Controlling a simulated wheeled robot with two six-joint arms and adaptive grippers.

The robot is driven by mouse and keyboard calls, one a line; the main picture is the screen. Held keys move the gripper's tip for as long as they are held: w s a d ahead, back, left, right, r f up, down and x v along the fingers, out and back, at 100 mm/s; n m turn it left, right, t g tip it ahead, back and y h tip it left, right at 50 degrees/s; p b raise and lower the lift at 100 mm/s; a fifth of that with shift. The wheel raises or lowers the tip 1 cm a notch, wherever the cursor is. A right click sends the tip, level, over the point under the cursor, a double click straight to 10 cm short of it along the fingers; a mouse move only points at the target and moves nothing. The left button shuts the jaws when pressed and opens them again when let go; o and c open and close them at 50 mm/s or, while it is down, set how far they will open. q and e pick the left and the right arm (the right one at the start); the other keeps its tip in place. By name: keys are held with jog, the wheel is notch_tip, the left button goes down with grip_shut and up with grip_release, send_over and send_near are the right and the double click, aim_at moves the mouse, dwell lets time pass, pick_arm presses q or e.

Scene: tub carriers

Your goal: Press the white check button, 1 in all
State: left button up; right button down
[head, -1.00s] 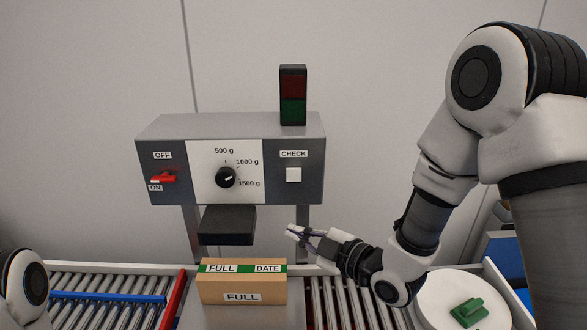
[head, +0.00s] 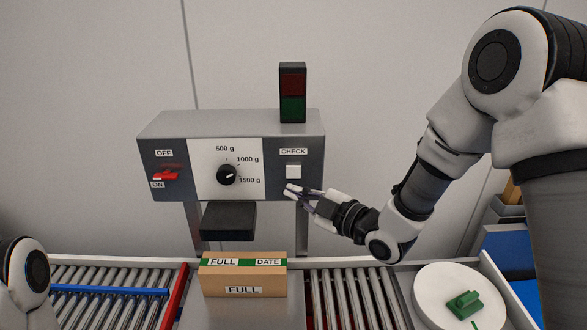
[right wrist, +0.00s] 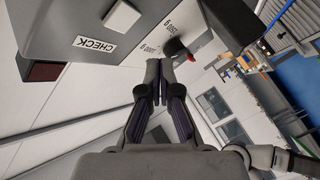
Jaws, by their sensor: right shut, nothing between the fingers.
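The white check button (head: 293,171) sits under the CHECK label on the right part of the grey control box (head: 230,125). It also shows in the right wrist view (right wrist: 121,16), at the upper left. My right gripper (head: 290,188) is shut and empty, its fingertips just below the button in the head view. In the right wrist view the shut fingertips (right wrist: 159,63) point toward the panel, to the right of and below the button. I cannot tell whether they touch the panel. My left gripper is out of view.
The box carries a red switch (head: 166,175), a black dial (head: 227,175) and an unlit-looking red and green lamp (head: 292,93). A carton (head: 243,276) stands below between roller conveyors (head: 350,297). A white round plate (head: 440,310) with a green piece (head: 465,304) is at right.

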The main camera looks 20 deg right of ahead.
aim_at(282, 171)
jog(key=shift+w+d, duration=0.2)
jog(key=shift+w, duration=0.5)
jog(key=shift+w+d, duration=0.25)
jog(key=shift+w, duration=0.5)
jog(key=shift+w+d, duration=0.2)
jog(key=shift+w, duration=0.5)
jog(key=shift+w+d, duration=0.1)
jog(key=shift+w, duration=0.25)
jog(key=shift+w+d, duration=0.15)
jog(key=shift+w, duration=0.3)
dwell(0.3)
jog(key=shift+s+f+b, duration=0.1)
jog(key=shift+s+b, duration=0.25)
jog(key=shift+b, duration=0.15)
jog(key=shift+s+a, duration=0.3)
jog(key=shift+s, duration=0.15)
